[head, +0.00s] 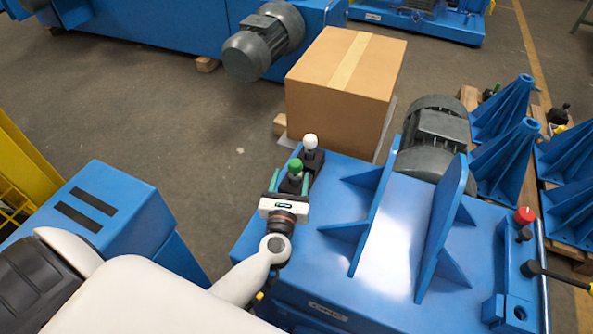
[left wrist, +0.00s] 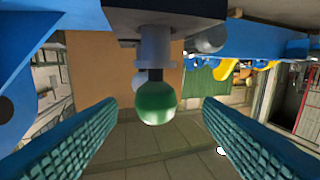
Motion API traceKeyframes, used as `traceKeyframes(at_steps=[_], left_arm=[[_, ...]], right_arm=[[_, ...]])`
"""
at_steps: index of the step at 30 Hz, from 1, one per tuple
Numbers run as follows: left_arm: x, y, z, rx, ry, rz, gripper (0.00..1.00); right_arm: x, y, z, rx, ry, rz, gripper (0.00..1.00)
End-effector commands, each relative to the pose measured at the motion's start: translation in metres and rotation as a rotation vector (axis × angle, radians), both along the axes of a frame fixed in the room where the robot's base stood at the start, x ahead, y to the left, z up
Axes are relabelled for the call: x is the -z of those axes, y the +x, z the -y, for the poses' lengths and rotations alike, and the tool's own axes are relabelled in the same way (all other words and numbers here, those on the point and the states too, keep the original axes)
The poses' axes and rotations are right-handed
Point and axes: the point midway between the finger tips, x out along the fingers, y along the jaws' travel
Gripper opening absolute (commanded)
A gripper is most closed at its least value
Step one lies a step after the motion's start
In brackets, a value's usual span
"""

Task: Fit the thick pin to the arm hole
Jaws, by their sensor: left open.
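A pin with a green ball knob (head: 296,165) stands upright in a dark holder at the left back of the blue machine. My left gripper (head: 289,183) is open, its green-padded fingers on either side of this knob. In the left wrist view the green knob (left wrist: 156,102) hangs below a grey shank, between the fingers with gaps on both sides. A white-knobbed pin (head: 310,141) stands just behind it. I cannot tell which pin is the thick one. A dark round hole (head: 520,313) shows in the blue part at the right front; I cannot tell whether it is the arm hole.
The blue machine (head: 290,262) carries two upright blue plates (head: 440,235) and a grey motor (head: 434,132). A red knob (head: 525,215) and a black lever (head: 556,276) are at its right. A cardboard box (head: 340,95) stands behind. Floor at left back is free.

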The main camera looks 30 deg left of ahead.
Motion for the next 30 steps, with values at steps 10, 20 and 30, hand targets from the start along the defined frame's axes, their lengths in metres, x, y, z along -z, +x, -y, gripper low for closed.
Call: traceKeyframes(at_steps=[10,20,30], left_arm=[[-0.009,0.045,-0.011,0.002,0.006,0.002,0.61],[-0.007,0.065,-0.018,0.002,0.004,0.001,0.61],[-0.006,0.064,-0.018,0.002,0.005,0.0,0.23]], right_arm=[[-0.011,-0.02,0.008,-0.002,-0.011,-0.03,0.36],[-0.011,-0.006,0.007,-0.002,-0.008,-0.007,0.36],[-0.01,-0.008,0.006,-0.001,-0.008,-0.011,0.36]])
